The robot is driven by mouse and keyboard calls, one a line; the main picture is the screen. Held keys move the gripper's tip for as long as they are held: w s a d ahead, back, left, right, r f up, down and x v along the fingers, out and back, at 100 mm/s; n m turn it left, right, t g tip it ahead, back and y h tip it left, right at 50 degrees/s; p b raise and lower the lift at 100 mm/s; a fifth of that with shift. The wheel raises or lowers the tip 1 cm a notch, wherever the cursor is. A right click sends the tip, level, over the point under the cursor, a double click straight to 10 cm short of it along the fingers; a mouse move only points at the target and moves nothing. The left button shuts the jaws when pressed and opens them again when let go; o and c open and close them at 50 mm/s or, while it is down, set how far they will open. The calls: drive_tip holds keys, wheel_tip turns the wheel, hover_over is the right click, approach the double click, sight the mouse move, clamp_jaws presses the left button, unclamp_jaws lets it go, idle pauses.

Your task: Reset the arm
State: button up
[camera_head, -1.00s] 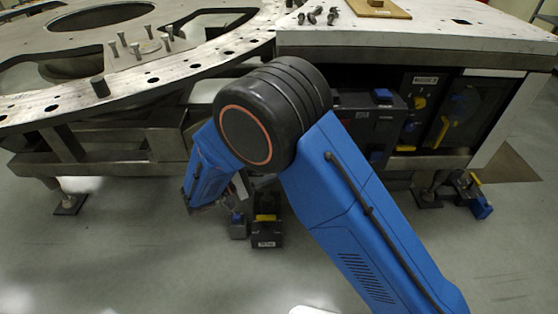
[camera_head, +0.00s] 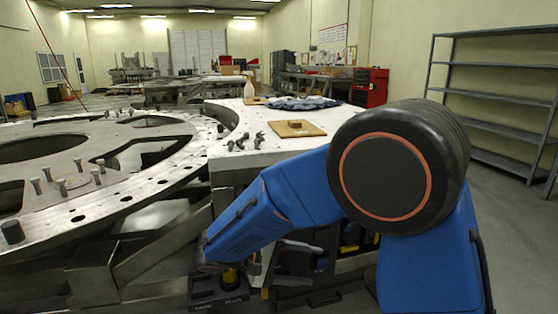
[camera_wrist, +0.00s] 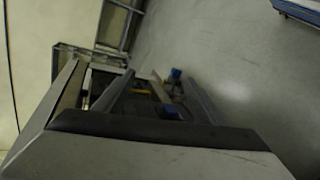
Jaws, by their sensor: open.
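My blue arm fills the right and middle of the head view, its large black elbow joint in front of the white table. The forearm slopes down to the left, and its lower end is beside the table's front. My gripper (camera_wrist: 158,78) shows in the wrist view with its two grey fingers apart and nothing seen between them. In the head view the gripper is hard to make out among the grey and dark parts below the table top.
The turret plate (camera_head: 115,195) with upright bolts stands at left. The white table (camera_head: 235,151) holds loose bolts, a brown wooden board (camera_head: 298,128) and dark cloth. A black box (camera_head: 218,292) is below the forearm's end. Empty shelves (camera_head: 495,93) stand right; floor is clear there.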

drive_tip(key=s+d+r+m+g+y, duration=0.1)
drive_tip(key=s+d+r+g+y, duration=0.2)
drive_tip(key=d, duration=0.7)
drive_tip(key=s+d+r+m+t+y, duration=0.1)
drive_tip(key=s+d+m+t+y, duration=0.1)
drive_tip(key=s+d+y, duration=0.3)
drive_tip(key=s+d+m+t+y, duration=0.2)
drive_tip(key=s+d+y, duration=0.3)
drive_tip(key=s, duration=0.8)
drive_tip(key=shift+s+d+r+m+t, duration=0.3)
drive_tip(key=shift+s+d+r, duration=0.1)
drive_tip(key=shift+d, duration=0.45)
